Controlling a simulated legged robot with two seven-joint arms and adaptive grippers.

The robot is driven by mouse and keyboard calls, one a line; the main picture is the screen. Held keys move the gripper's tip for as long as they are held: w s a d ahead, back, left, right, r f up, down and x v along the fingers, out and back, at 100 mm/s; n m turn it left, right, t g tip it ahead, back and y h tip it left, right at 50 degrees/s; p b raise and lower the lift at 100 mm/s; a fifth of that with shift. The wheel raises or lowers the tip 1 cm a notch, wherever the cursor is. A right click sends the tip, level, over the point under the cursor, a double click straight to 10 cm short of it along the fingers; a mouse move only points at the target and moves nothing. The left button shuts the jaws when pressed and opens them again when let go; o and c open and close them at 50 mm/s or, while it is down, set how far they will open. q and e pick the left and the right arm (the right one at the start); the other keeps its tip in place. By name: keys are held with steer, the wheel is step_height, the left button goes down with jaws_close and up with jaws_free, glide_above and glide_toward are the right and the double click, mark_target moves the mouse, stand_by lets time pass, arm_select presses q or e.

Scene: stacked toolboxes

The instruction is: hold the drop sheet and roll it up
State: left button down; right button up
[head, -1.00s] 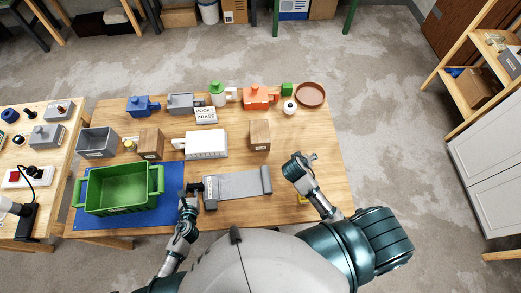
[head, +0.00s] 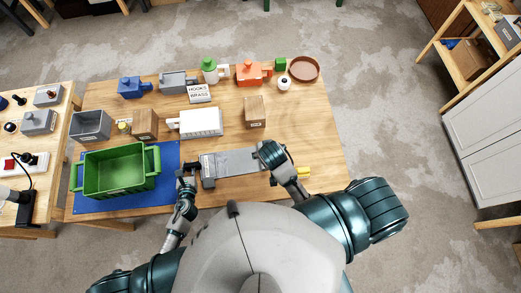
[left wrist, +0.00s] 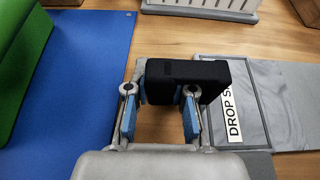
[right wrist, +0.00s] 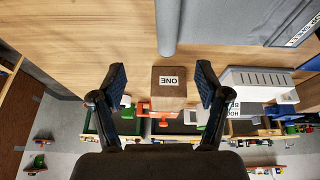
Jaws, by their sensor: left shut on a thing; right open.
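The grey drop sheet (head: 236,161) lies flat near the table's front edge, with a framed label panel at its left end. It also shows in the left wrist view (left wrist: 290,95) and the right wrist view (right wrist: 228,22). Its right end is a thin roll (right wrist: 166,28). My left gripper (head: 186,174) is shut on a black block (left wrist: 185,78) beside the label panel; whether the block joins the sheet is unclear. My right gripper (right wrist: 160,78) is open and empty at the roll end, which it partly hides in the head view (head: 268,152).
A green crate (head: 154,160) on a blue mat (head: 170,190) stands left of my left gripper. A cardboard box (head: 255,112) and a white ribbed case (head: 200,123) stand behind the sheet. A yellow item (head: 303,171) lies beside my right gripper.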

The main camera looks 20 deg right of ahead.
steer(key=x, duration=0.7)
steer(key=a+x, duration=0.1)
steer(key=x, duration=0.3)
steer(key=shift+f, duration=0.2)
steer(key=shift+a, duration=0.1)
steer(key=shift+c, duration=0.3)
